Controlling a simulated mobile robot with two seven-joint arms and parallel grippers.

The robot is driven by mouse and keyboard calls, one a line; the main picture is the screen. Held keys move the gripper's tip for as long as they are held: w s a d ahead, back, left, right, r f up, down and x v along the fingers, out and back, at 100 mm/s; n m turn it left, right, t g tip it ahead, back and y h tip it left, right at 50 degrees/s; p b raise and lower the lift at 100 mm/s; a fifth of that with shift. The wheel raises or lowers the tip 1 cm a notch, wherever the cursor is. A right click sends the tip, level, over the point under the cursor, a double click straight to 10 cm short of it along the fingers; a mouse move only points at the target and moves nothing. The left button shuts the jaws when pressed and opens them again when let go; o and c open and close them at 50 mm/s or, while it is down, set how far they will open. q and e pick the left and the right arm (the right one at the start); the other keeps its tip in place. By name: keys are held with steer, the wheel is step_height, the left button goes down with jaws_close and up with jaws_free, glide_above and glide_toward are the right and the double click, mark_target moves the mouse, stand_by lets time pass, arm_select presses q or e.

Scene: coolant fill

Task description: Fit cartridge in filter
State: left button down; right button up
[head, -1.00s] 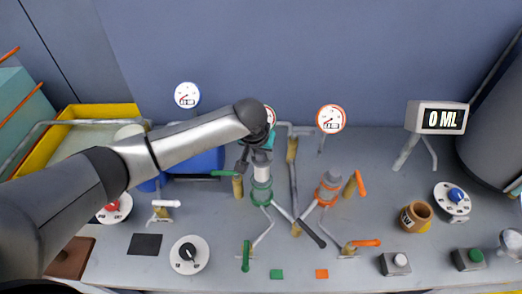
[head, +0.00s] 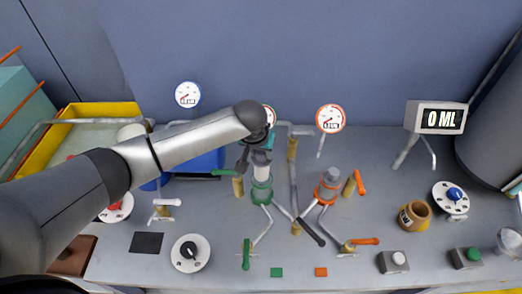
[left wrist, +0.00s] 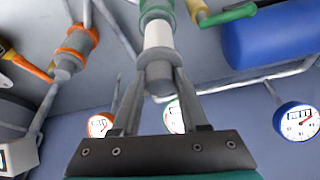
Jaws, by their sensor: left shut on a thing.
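My left gripper (head: 259,146) comes in from the left above the green-banded filter housing (head: 262,191). It is shut on a white and grey cylindrical cartridge (head: 262,158). In the left wrist view, the fingertips (left wrist: 158,78) close around the grey end of the cartridge (left wrist: 158,36). Its other end meets the green collar of the housing (left wrist: 156,8). The cartridge looks upright and in line with the housing. I cannot tell how deep it sits inside. My right gripper is not in view.
An orange-banded filter (head: 328,187) stands to the right, with an orange-handled valve (head: 358,183) beside it. Pipes and a green-handled valve (head: 246,254) are in front. A blue tank (head: 207,162) lies behind the arm. The display (head: 441,117) reads 0 ML.

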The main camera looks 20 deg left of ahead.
mark_target(261, 171)
arm_select(q)
steer(key=shift+r, duration=0.1)
stand_by(0.3)
steer(key=shift+p, duration=0.45)
steer(key=shift+f+b, duration=2.65)
steer(key=shift+f, duration=2.2)
steer(key=shift+c, duration=1.8)
jaws_free()
steer(key=shift+s+r, duration=0.2)
steer(key=shift+r, duration=0.45)
steer(key=p+v, duration=0.2)
steer(key=v, duration=1.2)
steer(key=shift+s+d+f, duration=0.1)
steer(key=shift+f, duration=0.05)
